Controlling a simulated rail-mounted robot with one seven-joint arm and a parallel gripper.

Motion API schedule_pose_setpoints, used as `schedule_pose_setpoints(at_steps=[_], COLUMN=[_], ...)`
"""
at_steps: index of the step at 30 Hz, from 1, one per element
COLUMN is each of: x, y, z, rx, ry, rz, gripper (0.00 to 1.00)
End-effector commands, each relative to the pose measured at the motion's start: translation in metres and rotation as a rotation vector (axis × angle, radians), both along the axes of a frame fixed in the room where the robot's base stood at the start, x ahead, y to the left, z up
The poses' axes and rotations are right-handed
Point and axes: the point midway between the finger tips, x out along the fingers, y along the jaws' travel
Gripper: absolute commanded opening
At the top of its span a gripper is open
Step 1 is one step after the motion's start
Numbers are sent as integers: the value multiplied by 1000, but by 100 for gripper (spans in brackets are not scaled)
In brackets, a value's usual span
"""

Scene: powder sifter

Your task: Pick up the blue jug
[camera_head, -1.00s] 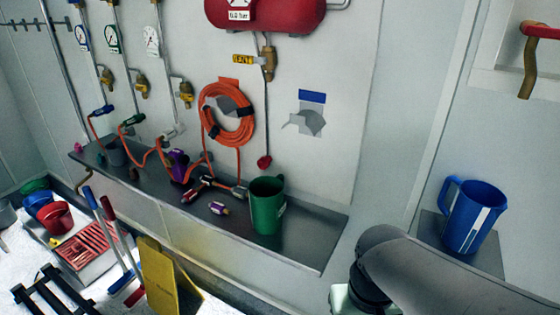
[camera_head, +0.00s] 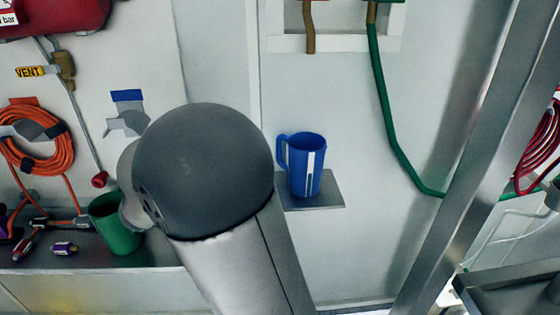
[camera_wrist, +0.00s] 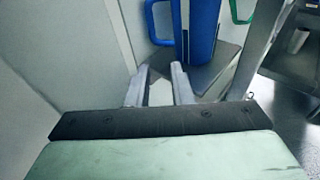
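The blue jug (camera_head: 306,165) stands upright on a small grey wall shelf (camera_head: 328,203) in the head view. Its handle is on the left, and a pale vertical strip runs down its side. In the wrist view the jug (camera_wrist: 203,28) is at the top, beyond my fingertips, with its upper part out of frame. My gripper (camera_wrist: 160,80) is open and empty, its two fingers apart and pointing toward the jug and the shelf (camera_wrist: 215,70). A gap seems to lie between fingers and jug. In the head view my gripper is hidden behind my arm.
A green jug (camera_head: 115,225) stands on the long metal bench at left, partly behind my arm. A green hose (camera_head: 390,120) hangs on the wall right of the blue jug. A slanted metal post (camera_head: 455,170) stands farther right.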

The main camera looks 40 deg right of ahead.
Motion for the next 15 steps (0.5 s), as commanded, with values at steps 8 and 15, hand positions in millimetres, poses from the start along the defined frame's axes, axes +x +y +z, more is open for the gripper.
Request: schedule_pose_setpoints(at_steps=[8,15], x=[15,24], y=[-30,-82], z=[3,-5], rx=[-56,-53], ry=[30,28], rz=[28,28], gripper=[20,20])
